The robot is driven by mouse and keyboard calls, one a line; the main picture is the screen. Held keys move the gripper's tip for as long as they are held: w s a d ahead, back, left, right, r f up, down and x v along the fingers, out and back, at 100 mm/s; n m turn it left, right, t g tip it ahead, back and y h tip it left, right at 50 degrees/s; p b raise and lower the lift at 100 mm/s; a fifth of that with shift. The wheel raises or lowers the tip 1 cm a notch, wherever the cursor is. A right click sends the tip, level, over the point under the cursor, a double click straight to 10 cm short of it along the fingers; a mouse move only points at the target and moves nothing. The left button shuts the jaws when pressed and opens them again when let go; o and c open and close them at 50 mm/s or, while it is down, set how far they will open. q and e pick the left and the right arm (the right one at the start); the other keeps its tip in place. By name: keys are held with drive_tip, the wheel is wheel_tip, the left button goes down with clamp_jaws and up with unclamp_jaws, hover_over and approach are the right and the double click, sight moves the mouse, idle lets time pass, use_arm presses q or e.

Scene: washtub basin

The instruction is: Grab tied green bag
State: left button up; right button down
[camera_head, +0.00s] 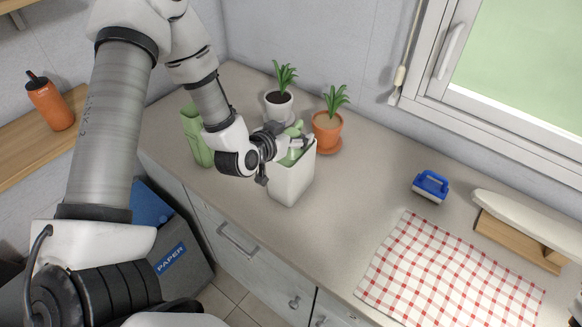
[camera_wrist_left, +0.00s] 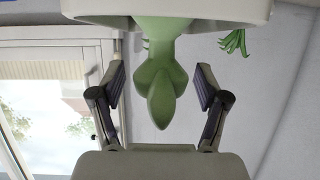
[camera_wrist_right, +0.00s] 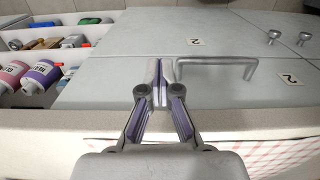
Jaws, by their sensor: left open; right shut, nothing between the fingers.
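The tied green bag (camera_head: 292,157) sits in a white bin (camera_head: 293,179) on the counter, with its knotted top sticking up above the rim. In the left wrist view the green knot (camera_wrist_left: 161,85) hangs between the two fingers of my left gripper (camera_wrist_left: 160,88). The fingers are open, one on each side of the knot, with a gap on both sides. In the head view my left gripper (camera_head: 300,142) is at the top of the bin and partly hides the bag. My right gripper (camera_wrist_right: 160,88) is shut and empty, in front of a drawer front. The bag's lower part is hidden in the bin.
Two potted plants, one in a white pot (camera_head: 278,106) and one in an orange pot (camera_head: 327,131), stand close behind the bin. A green container (camera_head: 194,135) stands left of it. A blue brush (camera_head: 430,186) and a checked cloth (camera_head: 450,272) lie to the right.

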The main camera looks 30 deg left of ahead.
use_arm(q)
drive_tip(key=x, duration=0.2)
drive_tip(key=shift+w+f, duration=0.2)
drive_tip(key=shift+w, duration=0.05)
drive_tip(key=shift+s+r, duration=0.25)
drive_tip(key=shift+s, duration=0.3)
drive_tip(key=c, duration=0.9)
clamp_jaws()
drive_tip(key=shift+w, duration=0.15)
